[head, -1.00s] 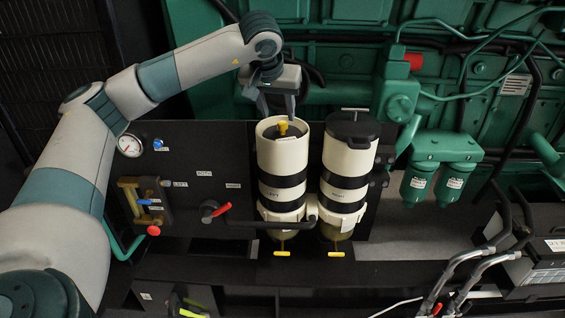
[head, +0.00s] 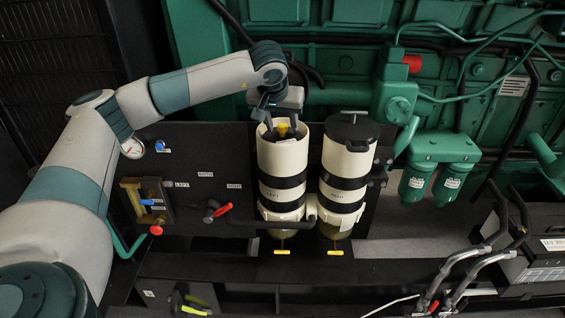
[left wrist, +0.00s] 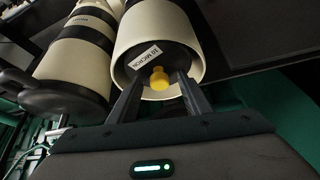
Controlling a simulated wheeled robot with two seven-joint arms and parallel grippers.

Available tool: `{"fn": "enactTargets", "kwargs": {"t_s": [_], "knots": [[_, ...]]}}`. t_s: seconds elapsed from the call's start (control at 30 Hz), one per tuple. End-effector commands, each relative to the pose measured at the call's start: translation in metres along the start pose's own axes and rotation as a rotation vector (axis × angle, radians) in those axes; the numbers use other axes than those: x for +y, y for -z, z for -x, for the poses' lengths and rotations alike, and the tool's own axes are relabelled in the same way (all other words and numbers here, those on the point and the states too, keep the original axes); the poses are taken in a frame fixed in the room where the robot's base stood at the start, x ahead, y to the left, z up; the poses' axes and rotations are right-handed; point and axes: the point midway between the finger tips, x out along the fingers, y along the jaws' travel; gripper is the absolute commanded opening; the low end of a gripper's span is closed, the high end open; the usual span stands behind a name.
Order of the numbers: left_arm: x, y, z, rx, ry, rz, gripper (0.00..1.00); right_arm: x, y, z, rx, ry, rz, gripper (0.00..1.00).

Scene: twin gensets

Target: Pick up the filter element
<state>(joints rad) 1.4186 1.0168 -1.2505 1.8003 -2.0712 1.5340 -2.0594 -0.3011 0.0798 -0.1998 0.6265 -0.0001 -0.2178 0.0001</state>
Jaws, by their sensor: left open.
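The filter element, with a dark top, a yellow knob (left wrist: 159,78) and a "10 MICRON" label, sits inside the open left canister (head: 282,163). The canister is cream with black bands and has no lid; the element's sides are hidden by its wall. My left gripper (head: 283,131) points down into the canister mouth. Its two fingers are open, one on each side of the yellow knob, with a gap visible in the left wrist view (left wrist: 160,86). My right gripper is not in view.
The right canister (head: 346,168) stands close beside, with a black lid on. A red-handled valve (head: 219,211) is at the lower left, and a gauge (head: 132,147) further left. Green engine parts (head: 440,160) stand behind and to the right.

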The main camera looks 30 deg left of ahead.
Motion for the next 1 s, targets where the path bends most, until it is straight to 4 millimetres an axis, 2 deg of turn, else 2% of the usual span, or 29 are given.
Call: {"fn": "enactTargets", "kwargs": {"t_s": [0.4, 0.43, 0.6, 1.0], "knots": [[0.0002, -0.0003, -0.0001, 0.000, 0.000, -0.001, 0.45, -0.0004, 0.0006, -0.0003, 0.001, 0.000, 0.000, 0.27], [0.0003, -0.0002, 0.0000, 0.000, 0.000, -0.001, 0.42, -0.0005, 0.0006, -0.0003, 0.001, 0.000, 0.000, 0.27], [0.0002, -0.0002, 0.0000, 0.000, 0.000, -0.001, 0.01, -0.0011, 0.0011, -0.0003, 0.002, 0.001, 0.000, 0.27], [0.0001, -0.0002, 0.0001, 0.000, 0.000, 0.000, 0.00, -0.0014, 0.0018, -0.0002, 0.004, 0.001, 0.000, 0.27]]}}
